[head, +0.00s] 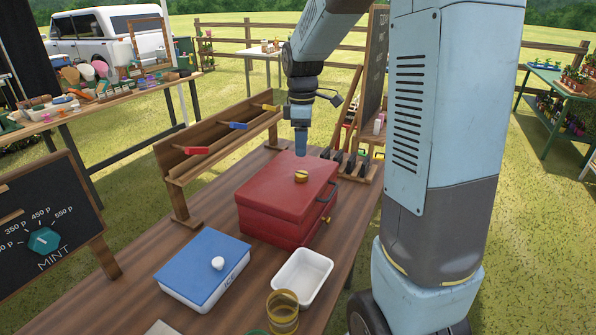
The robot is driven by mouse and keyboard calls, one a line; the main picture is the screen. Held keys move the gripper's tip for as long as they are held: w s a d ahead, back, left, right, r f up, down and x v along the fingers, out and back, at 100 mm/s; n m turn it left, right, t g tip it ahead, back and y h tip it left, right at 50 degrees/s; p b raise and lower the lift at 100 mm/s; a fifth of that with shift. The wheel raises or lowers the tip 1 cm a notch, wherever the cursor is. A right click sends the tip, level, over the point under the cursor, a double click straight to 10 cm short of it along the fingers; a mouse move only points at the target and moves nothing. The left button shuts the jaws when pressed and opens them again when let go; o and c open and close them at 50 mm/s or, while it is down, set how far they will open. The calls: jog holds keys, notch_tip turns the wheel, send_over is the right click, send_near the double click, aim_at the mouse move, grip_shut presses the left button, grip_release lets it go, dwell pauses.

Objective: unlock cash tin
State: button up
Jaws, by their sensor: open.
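My gripper (301,152) points down just behind the tin's back edge in the picture, above table height. It is open, and nothing shows in it. Its fingertips are small and partly unclear.
A wooden rack (220,148) with red, blue and yellow pieces stands behind left. A blue-lidded box (203,262), a white tray (301,278) and a yellowish glass (283,309) are in front. Dark upright holders (350,162) stand at the back right.

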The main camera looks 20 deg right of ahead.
aim_at(301, 173)
notch_tip(301, 173, down, 9)
jog(key=shift+f, duration=0.2)
dwell(0.4)
